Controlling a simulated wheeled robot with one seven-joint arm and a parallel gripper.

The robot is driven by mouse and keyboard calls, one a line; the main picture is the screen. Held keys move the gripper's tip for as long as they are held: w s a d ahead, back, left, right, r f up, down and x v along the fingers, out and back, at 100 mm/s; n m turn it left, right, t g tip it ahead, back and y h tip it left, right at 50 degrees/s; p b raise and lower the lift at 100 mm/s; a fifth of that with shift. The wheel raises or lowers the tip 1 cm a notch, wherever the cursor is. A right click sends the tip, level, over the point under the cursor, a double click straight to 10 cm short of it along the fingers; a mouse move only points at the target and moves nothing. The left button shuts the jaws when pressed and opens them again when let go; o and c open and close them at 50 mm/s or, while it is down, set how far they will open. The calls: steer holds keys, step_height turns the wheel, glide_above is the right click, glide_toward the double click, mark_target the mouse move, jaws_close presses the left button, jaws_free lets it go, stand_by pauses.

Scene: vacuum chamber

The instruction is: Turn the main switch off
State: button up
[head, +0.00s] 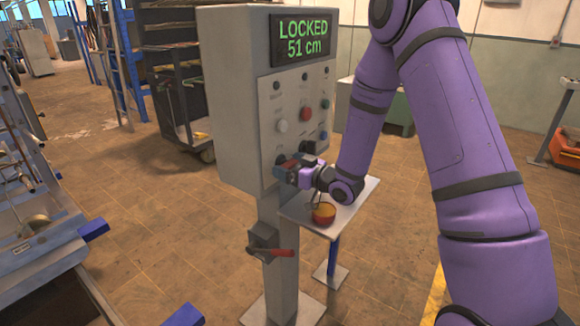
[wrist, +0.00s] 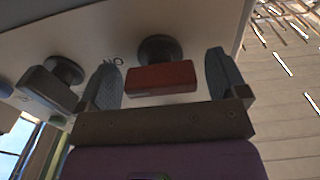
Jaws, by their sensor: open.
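A grey control cabinet (head: 238,110) stands upright on a post, with a panel of knobs and buttons and a green display reading "LOCKED 51 cm". In the wrist view, a switch with a red bar-shaped handle (wrist: 160,78) on a dark round base sits on the panel, beside a marking that looks like "ON" upside down. My gripper (head: 288,170) is at the panel's lower part. In the wrist view my gripper (wrist: 164,75) is open, with one finger on each side of the red handle and gaps visible. In the head view the gripper hides this handle.
A black knob (wrist: 50,85) is left of the gripper in the wrist view. A grey box with a red lever (head: 270,252) is on the post. A small table (head: 352,200) carries a red and yellow object (head: 323,213). Machinery stands at left.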

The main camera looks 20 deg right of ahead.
steer(key=c, duration=0.9)
steer(key=shift+c, duration=0.2)
steer(key=shift+n, duration=0.4)
steer(key=n, duration=0.3)
steer(key=shift+n, duration=0.3)
steer(key=n, duration=0.4)
steer(key=shift+n, duration=0.3)
steer(key=n, duration=0.8)
steer(key=shift+n, duration=0.3)
steer(key=shift+f+n, duration=0.1)
steer(key=shift+n, duration=0.2)
